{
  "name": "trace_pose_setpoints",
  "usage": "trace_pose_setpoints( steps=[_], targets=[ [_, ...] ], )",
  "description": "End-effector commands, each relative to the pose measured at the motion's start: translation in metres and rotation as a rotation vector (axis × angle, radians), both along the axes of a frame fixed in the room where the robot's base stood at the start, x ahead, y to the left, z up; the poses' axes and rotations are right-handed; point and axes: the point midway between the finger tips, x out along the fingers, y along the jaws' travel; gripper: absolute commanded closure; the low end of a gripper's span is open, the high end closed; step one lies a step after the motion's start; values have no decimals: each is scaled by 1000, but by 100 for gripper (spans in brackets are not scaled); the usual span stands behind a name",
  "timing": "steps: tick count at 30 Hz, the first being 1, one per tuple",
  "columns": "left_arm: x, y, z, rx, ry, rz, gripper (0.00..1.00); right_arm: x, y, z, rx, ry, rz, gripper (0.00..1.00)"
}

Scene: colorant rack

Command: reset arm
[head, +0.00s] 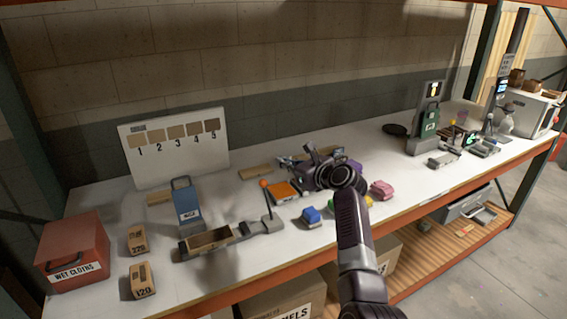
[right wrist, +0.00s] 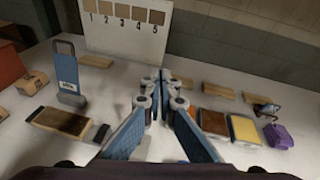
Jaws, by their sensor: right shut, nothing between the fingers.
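My right gripper (head: 298,160) is shut and empty. It hangs over the middle of the white workbench (head: 345,224), with its arm coming in from the bottom of the head view. In the right wrist view its blue fingers (right wrist: 165,84) come together near the centre, with nothing between them. In that view the fingers point toward the sample board (right wrist: 124,32) at the back wall. The arm hides part of the bench and some coloured items. My left gripper is not in view.
A lever (head: 267,203), an orange block (head: 283,191), a blue block (head: 311,215) and a pink block (head: 382,189) are near the arm. A wooden-topped holder (head: 210,240) and red box (head: 72,250) are left. A green device (head: 426,128) stands right.

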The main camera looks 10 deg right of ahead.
Motion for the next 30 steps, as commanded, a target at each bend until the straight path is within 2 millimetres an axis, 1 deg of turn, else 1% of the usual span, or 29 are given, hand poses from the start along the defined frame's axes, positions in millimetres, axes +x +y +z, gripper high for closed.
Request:
trace_pose_setpoints(
  steps=[1, 4, 8, 10, 11, 14, 17, 18, 20, 21, 23, 24, 26, 27, 29, 30],
  targets=[
    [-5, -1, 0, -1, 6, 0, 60, 0, 0, 1, 0, 0, 0, 100],
    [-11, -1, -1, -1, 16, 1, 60, 0, 0, 1, 1, 1, 1, 100],
    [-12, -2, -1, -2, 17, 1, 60, 0, 0, 0, 0, 0, 1, 100],
    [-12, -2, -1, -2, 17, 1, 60, -2, -1, -4, -16, 0, 3, 100],
    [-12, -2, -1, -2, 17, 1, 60, -4, -3, -8, -33, -1, 6, 100],
    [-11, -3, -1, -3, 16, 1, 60, -21, -12, -37, -161, -8, 32, 100],
    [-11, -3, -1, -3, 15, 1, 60, -53, -26, -82, -390, -20, 97, 100],
    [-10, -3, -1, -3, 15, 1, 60, -70, -31, -102, -499, -27, 136, 100],
    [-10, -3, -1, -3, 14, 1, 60, -98, -40, -130, -665, -36, 204, 100],
    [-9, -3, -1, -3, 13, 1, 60, -117, -44, -148, -771, -42, 256, 100],
    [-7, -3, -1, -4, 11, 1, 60, -147, -51, -172, -928, -52, 341, 100],
    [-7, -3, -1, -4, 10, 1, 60, -168, -54, -187, -1029, -58, 405, 100],
    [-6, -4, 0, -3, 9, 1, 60, -200, -59, -207, -1172, -71, 506, 100],
    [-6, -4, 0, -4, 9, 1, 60, -222, -62, -220, -1263, -80, 579, 100],
    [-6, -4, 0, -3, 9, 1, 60, -257, -65, -236, -1392, -99, 695, 100],
    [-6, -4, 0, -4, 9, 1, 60, -280, -67, -245, -1474, -113, 779, 100]
  ],
)
